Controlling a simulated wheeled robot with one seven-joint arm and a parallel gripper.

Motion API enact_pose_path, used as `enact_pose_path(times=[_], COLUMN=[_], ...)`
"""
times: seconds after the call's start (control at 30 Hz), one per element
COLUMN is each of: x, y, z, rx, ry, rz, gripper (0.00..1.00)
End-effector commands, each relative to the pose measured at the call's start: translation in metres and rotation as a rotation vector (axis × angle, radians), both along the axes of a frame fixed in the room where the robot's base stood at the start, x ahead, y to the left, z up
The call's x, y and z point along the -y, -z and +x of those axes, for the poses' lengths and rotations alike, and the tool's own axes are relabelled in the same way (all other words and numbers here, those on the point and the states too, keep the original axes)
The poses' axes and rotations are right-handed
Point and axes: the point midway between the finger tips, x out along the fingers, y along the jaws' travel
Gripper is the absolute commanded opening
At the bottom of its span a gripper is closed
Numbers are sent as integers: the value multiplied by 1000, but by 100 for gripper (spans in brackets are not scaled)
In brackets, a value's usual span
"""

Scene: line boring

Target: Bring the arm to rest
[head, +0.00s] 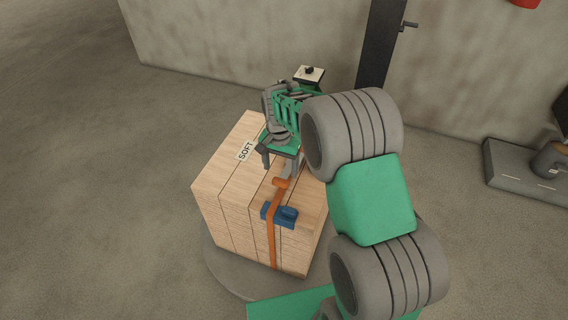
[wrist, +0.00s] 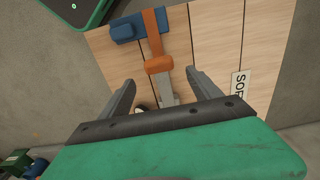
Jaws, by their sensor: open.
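My gripper (wrist: 163,95) is open in the wrist view, its two grey fingers apart above the wooden block. In the head view my gripper (head: 278,165) is over the top of the block, at the end of my green and grey arm. The wooden block (head: 212,190) is made of several planks and carries a label reading SOFT (head: 245,151). An orange strap (head: 271,235) with a blue buckle (head: 279,215) runs over the block. An orange piece (wrist: 158,64) with a grey part below it lies between the fingers, and I cannot tell whether they touch it.
The block stands on a round grey base (head: 222,265). Behind it is a dark post (head: 380,45) with a small handle, against a concrete wall (head: 220,45). A grey plinth (head: 515,165) stands at the right. The floor on the left is clear.

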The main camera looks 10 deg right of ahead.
Motion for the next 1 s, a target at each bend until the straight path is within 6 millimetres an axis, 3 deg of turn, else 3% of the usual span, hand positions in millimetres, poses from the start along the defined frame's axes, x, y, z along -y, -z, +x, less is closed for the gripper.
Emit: enact_pose_path(times=[0.17,0.27,0.43,0.53,0.67,0.8,0.9,1.0], x=[0,0,3,5,9,14,17,20], y=[0,0,42,36,-8,-72,-122,-172], z=[0,0,-79,-128,-180,-224,-232,-219], rx=[-1,-4,-172,-226,-216,-112,16,160], ry=[-45,-188,-438,-549,-636,-643,-631,-618], rz=[-1,-4,20,41,53,30,-5,-48], gripper=[73,73,73,73,73,73,73,73])
